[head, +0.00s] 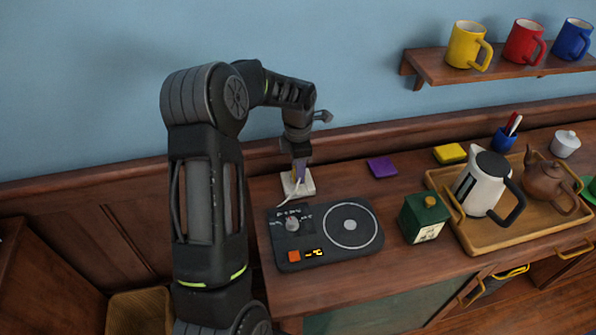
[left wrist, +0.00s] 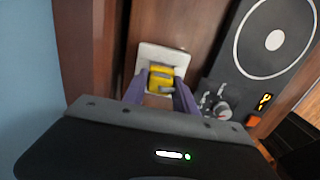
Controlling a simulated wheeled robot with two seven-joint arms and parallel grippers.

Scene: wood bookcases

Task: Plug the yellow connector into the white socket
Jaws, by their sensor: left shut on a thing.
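The yellow connector (left wrist: 160,79) is between the purple fingers of my left gripper (left wrist: 160,92) in the left wrist view, and the gripper is shut on it. The white socket (left wrist: 149,52) is a square plate directly beyond the connector. In the head view my left gripper (head: 299,172) points down over the white socket (head: 305,187) at the back left of the counter. A pale cable (head: 287,200) runs from there toward the hotplate. I cannot tell whether the connector is seated in the socket or just above it. My right gripper is not in view.
A black hotplate (head: 372,246) with a knob lies in front of the socket. A green box (head: 424,222) and a tray (head: 483,239) with a kettle (head: 481,184) and a teapot (head: 546,180) stand to the right. A purple block (head: 382,167) lies behind the hotplate.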

